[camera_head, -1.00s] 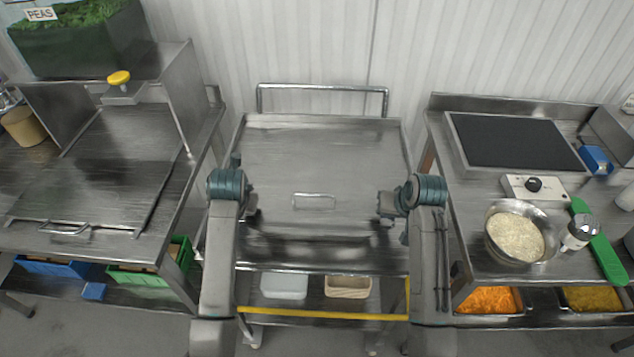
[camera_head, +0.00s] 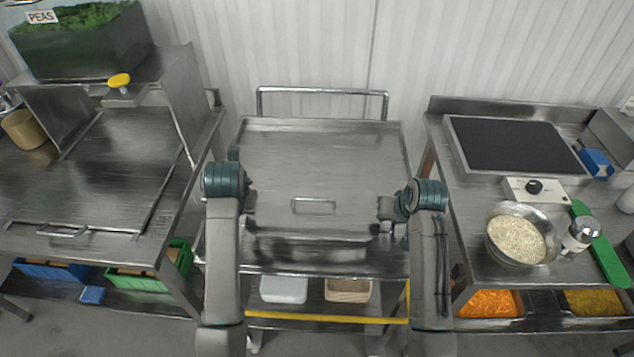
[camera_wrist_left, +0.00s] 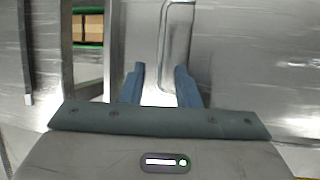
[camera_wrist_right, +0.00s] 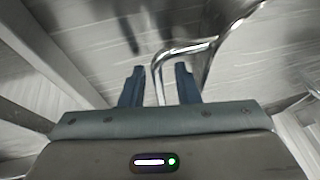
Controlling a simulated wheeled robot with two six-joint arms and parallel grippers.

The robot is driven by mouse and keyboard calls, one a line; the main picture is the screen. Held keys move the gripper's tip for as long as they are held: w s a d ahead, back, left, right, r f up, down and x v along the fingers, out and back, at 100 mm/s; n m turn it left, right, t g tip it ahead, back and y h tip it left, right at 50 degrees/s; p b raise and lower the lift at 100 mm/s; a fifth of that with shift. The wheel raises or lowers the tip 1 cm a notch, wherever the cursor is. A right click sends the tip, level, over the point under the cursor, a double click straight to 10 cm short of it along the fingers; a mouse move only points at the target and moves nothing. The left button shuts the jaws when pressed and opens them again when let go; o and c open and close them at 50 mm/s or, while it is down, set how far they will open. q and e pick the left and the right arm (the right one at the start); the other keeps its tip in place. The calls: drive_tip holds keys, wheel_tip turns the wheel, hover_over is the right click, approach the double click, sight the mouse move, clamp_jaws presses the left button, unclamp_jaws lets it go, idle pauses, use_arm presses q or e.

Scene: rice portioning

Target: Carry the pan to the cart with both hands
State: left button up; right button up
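The pan (camera_head: 320,165) is a wide, flat-topped steel piece with a small loop handle (camera_head: 314,206) near its front. It sits on the steel cart (camera_head: 325,262) in the middle of the head view. My left gripper (camera_head: 249,198) is at its left side. In the left wrist view its fingers (camera_wrist_left: 160,75) are apart, with a metal bar handle (camera_wrist_left: 163,45) just beyond and between the tips. My right gripper (camera_head: 385,208) is at the pan's right side. In the right wrist view its fingers (camera_wrist_right: 158,72) are apart on either side of a bent bar handle (camera_wrist_right: 170,51).
A left bench (camera_head: 190,185) has a flat steel cover and a PEAS bin (camera_head: 85,45). A right bench (camera_head: 450,215) holds a black hot plate (camera_head: 515,143), a rice bowl (camera_head: 516,240), a shaker (camera_head: 580,236) and a green utensil (camera_head: 600,250). The cart's push rail (camera_head: 322,90) stands by the wall.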

drive_tip(key=v, duration=1.2)
idle(0.3)
